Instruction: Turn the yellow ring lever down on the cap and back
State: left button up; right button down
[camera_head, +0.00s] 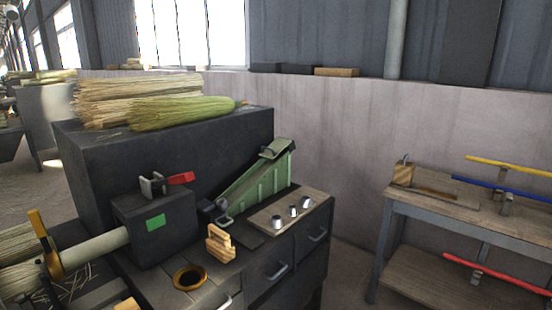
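The yellow ring lever (39,228) is at the left edge of the view. Its handle points up and tilts slightly left, above a yellow ring (53,263). The ring sits at the left end of a pale round bar (95,250), which comes out of a dark box (170,243) with a green square. I cannot clearly tell the cap apart from the ring and the bar end. Straw (18,245) lies just left of the ring. Neither of my grippers is in view.
A grey clamp with a red handle (181,178) stands on the dark box. A wooden block (220,243) and a brass-coloured ring (189,277) are on the bench. Straw bundles (180,109) lie behind. A table (485,211) with coloured bars stands right.

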aim_at(53, 263)
jog(key=u, duration=1.4)
jog(key=i+j+z, duration=0.2)
jog(key=z, duration=0.15)
jog(key=i+j+z, duration=0.15)
jog(key=j+z, duration=0.2)
jog(key=i+j+z, duration=0.1)
jog(key=j+z, duration=0.25)
jog(key=j, duration=0.15)
